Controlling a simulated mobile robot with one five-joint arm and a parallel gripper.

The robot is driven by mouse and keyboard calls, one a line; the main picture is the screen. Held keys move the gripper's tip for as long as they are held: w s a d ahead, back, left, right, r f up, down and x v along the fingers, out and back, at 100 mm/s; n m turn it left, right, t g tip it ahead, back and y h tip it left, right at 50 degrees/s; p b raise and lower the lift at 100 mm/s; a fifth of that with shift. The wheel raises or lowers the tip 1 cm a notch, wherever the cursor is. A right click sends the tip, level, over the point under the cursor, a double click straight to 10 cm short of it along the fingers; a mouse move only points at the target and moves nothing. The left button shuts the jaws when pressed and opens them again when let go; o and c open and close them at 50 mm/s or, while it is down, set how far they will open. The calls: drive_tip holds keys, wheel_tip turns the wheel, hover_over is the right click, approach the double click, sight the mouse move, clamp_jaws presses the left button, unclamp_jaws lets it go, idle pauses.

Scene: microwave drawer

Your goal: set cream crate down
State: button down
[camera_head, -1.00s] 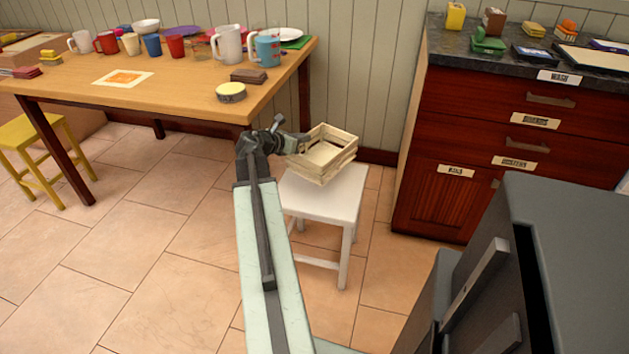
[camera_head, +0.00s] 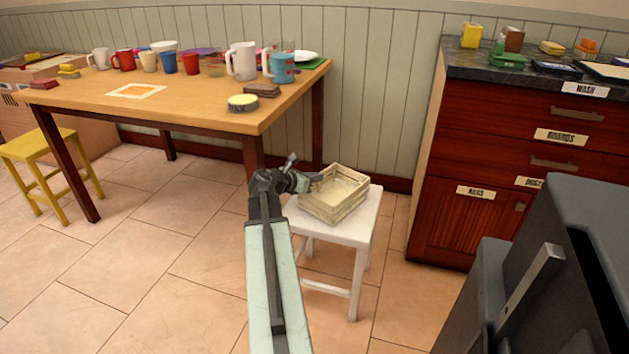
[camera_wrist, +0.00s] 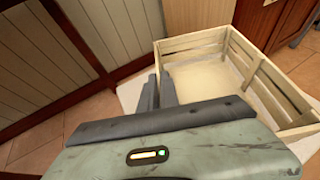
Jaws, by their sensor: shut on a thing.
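The cream crate (camera_head: 345,207) is a slatted, open-topped wooden box. In the head view it is over the seat of a white stool (camera_head: 352,233), level or nearly so; its underside looks at or very near the seat. My gripper (camera_head: 316,180) is shut on the crate's left wall. In the wrist view the crate (camera_wrist: 287,97) fills the upper right and looks empty inside. The gripper fingers (camera_wrist: 160,92) are at its near left corner, and the white stool top shows beside it. The exact grip point is partly hidden by my gripper.
A wooden table (camera_head: 200,105) with mugs, cups and a round yellow-topped tin (camera_head: 243,103) stands behind left. Red-brown drawers (camera_head: 470,165) with a dark counter stand right. A yellow stool (camera_head: 40,160) is far left. A dark grey body (camera_head: 590,240) fills the lower right. Floor is open at left.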

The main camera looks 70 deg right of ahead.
drive_tip(key=c, duration=1.6)
unclamp_jaws()
drive_tip(key=shift+f, duration=0.1)
drive_tip(key=shift+r+p, duration=0.3)
drive_tip(key=p+v, duration=0.4)
drive_tip(key=v, duration=0.8)
drive_tip(key=shift+f, duration=0.2)
